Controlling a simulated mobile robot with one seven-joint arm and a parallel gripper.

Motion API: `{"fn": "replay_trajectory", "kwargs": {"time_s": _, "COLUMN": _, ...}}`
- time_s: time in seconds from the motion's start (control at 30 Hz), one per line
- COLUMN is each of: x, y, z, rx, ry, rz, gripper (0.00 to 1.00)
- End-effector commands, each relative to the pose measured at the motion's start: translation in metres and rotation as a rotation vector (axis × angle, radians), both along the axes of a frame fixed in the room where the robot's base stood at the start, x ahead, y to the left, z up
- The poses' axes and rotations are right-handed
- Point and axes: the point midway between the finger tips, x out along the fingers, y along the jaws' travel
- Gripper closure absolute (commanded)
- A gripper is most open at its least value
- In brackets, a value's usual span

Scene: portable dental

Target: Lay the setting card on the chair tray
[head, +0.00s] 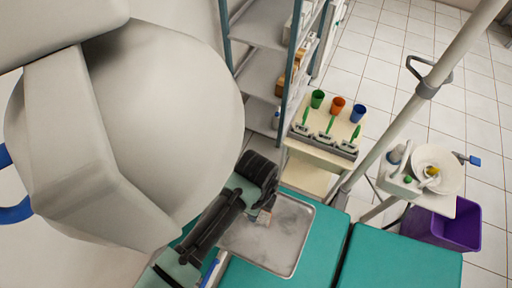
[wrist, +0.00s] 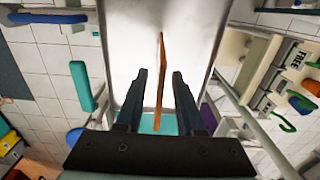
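The chair tray (head: 288,262) is a grey metal tray with a raised rim, over the teal chair in the head view. It fills the upper middle of the wrist view (wrist: 200,30). My gripper (wrist: 160,72) points at the tray, and in the head view my gripper (head: 264,214) is over its upper left part. A thin orange-brown piece (wrist: 160,75), seen nearly edge-on, is between the fingers; it looks like the setting card. Gaps show between it and both fingers, so the fingers look open around it. Whether it touches the tray is unclear.
A cream cart (head: 310,178) with green, orange and blue cups stands beyond the tray. A pole (head: 410,110) rises at the right, near a white basin unit (head: 447,160) and a purple bin (head: 462,225). Metal shelves (head: 262,70) stand at the back.

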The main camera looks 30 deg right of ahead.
Motion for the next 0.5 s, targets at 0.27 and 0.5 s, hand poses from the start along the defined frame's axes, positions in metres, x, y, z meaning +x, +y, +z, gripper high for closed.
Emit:
{"fn": "replay_trajectory", "kwargs": {"time_s": 0.27, "x": 0.001, "y": 0.0, "z": 0.059, "rx": -0.001, "ry": -0.005, "rz": -0.003, "gripper": 0.63}}
{"fn": "replay_trajectory", "kwargs": {"time_s": 0.5, "x": 0.0, "y": 0.0, "z": 0.095, "rx": 0.001, "ry": -0.001, "rz": -0.002, "gripper": 0.63}}
